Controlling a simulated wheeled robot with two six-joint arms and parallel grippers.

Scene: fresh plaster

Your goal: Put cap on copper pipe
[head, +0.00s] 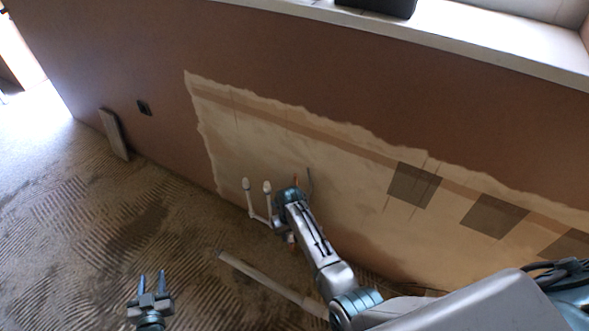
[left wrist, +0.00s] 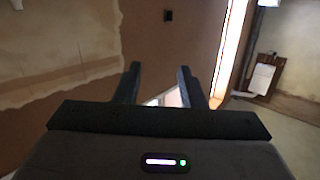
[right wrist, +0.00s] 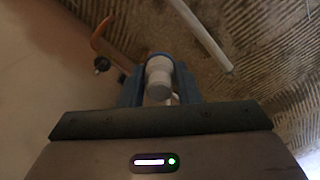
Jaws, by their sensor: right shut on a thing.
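My right gripper (head: 288,197) is low by the plastered wall and shut on a white cap-like piece. In the right wrist view this pale cap (right wrist: 158,78) sits between the two blue fingers, with a thin white part below it. A bent copper pipe (right wrist: 100,42) shows just left of the fingers, with a small dark fitting near it. In the head view the copper pipe (head: 291,240) is mostly hidden by my right arm. Whether the cap touches any pipe cannot be told. My left gripper (head: 152,282) is open and empty above the floor; its spread fingers also show in the left wrist view (left wrist: 158,82).
Two white upright pipes (head: 250,200) with rounded tops stand left of my right gripper. A long pale tube (head: 262,280) lies on the ridged floor. A board (head: 114,134) leans on the wall at left. The floor around my left gripper is clear.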

